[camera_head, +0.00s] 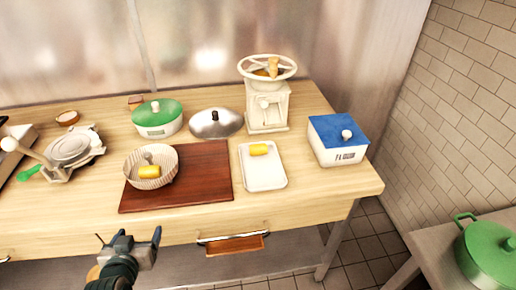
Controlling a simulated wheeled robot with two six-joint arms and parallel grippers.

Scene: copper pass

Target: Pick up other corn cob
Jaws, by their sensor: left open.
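One short yellow corn cob (149,172) lies in a ribbed pale bowl (134,162) on a dark wooden board (206,178). Another yellow corn cob (259,149) lies at the far end of a white tray (264,178), right of the board. My left gripper (130,240) is open and empty, low at the front of the counter, below and nearer than the bowl. It is apart from both cobs. My right gripper is not in view.
Behind stand a green-lidded pot (157,113), a metal lid (216,122) and a white grinder with a wheel (268,108). A blue-lidded box (338,138) stands right of the tray. A white scale-like device (72,150) is at left. A green pot (489,255) stands lower right.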

